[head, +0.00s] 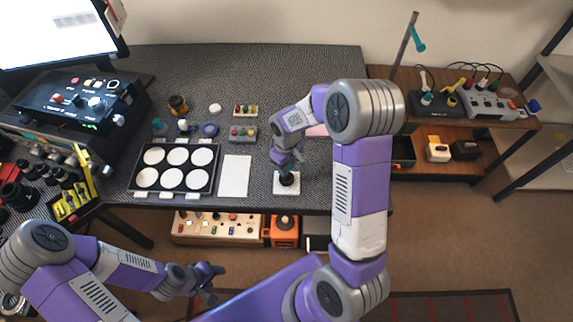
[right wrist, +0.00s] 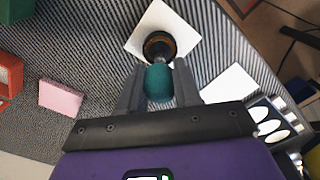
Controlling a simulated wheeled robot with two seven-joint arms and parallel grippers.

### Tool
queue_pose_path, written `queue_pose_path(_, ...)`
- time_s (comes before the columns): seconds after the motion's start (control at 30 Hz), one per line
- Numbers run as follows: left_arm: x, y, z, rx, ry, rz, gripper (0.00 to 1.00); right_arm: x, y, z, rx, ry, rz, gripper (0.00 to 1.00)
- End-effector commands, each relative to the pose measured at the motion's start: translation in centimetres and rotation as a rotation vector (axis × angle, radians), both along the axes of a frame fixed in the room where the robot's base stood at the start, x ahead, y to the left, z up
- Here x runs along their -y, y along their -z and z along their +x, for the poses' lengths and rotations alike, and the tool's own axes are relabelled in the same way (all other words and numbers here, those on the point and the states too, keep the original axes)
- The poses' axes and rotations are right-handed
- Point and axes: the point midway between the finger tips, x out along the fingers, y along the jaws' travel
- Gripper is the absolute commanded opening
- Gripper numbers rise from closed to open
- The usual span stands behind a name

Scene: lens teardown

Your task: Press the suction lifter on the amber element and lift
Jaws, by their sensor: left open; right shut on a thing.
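My right gripper (head: 287,163) is shut on the suction lifter, whose teal body (right wrist: 159,83) shows between the fingers in the right wrist view. Just beyond the lifter's end is a dark round lens body (right wrist: 160,46) with a brownish rim. It stands on a white square pad (right wrist: 143,36), which also shows near the table's front edge in the head view (head: 287,190). The amber element cannot be made out clearly, and I cannot tell whether the lifter touches it. My left gripper (head: 212,283) is open and empty, in front of the table and away from the lens.
A dark tray (head: 133,180) with several white round pads lies left of a white sheet (head: 235,175). Small jars and button boxes (head: 243,132) stand behind. A wooden side table (head: 400,82) with devices is at the right.

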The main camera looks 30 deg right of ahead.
Motion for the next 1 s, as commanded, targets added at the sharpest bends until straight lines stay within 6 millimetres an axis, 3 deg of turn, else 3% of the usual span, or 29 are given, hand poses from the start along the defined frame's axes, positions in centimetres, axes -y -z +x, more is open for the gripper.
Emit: queue_pose_path(1.0, 0.0, -5.0, 0.0, 0.000, 0.000, 0.000, 0.52, 0.0, -6.5, 0.1, 0.003, -0.001, 0.000, 0.06)
